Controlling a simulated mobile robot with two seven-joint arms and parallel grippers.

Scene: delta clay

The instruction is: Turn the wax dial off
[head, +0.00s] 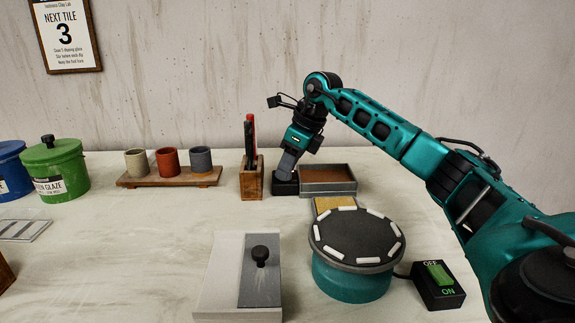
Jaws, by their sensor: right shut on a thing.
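My right gripper (289,166) reaches down from the right arm at the back of the table. Its fingers are shut at the top of a small black box (285,187), where the wax dial appears to be; the dial is hidden by the fingers, so its setting cannot be read. The box stands against the left side of a shallow grey tray (328,189) with a brown filling, likely the wax. My left gripper is not in view.
A wooden holder (252,183) with upright tools stands close left of the box. A round turntable (356,238) and a switch box (437,287) marked OFF and ON are in front. A grey slab with a black knob (260,255) is front centre. Glaze buckets (55,170) stand left.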

